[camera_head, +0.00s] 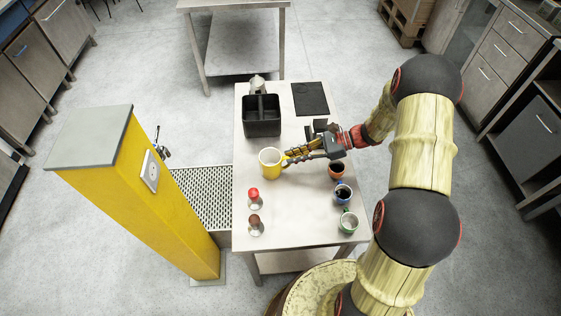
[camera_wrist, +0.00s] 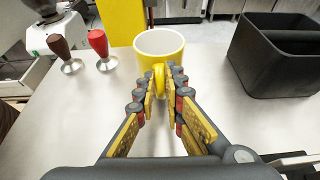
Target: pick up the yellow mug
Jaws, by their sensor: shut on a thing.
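The yellow mug (camera_head: 270,163) is upright, with a white inside, near the middle of the table's left half. In the wrist view the mug (camera_wrist: 168,50) is straight ahead, its handle (camera_wrist: 159,78) facing me between my fingertips. My gripper (camera_head: 290,159) reaches in from the right, and its fingers are shut on the handle. In the wrist view my gripper (camera_wrist: 160,82) has a finger on either side of the handle. I cannot tell whether the mug's base touches the table.
A black bin (camera_head: 262,128) stands behind the mug. A red-topped tamper (camera_head: 253,196) and a brown-topped tamper (camera_head: 256,223) stand in front. Orange (camera_head: 337,172), blue (camera_head: 342,194) and green (camera_head: 348,222) mugs line the table's right side. A yellow pillar (camera_head: 150,190) rises left.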

